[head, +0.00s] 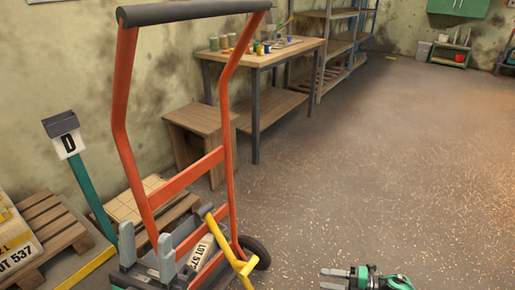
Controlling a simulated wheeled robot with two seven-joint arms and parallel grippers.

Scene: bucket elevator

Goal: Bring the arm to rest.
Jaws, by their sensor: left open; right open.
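My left gripper (147,240) is at the lower left, its two grey fingers pointing up and spread apart with nothing between them. It shows in front of the lower part of an orange hand truck (122,95); I cannot tell whether it touches the truck. My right gripper (324,279) is at the bottom edge, right of centre. Its fingers point left, apart and empty, over the floor. Most of both arms is out of view.
A yellow handle (232,248) and a sack marked LOT (200,252) are at the truck's base. A pallet (48,222) with a sack (14,236) and a D sign (68,143) are left. A workbench (262,58) stands behind. The floor (400,170) to the right is clear.

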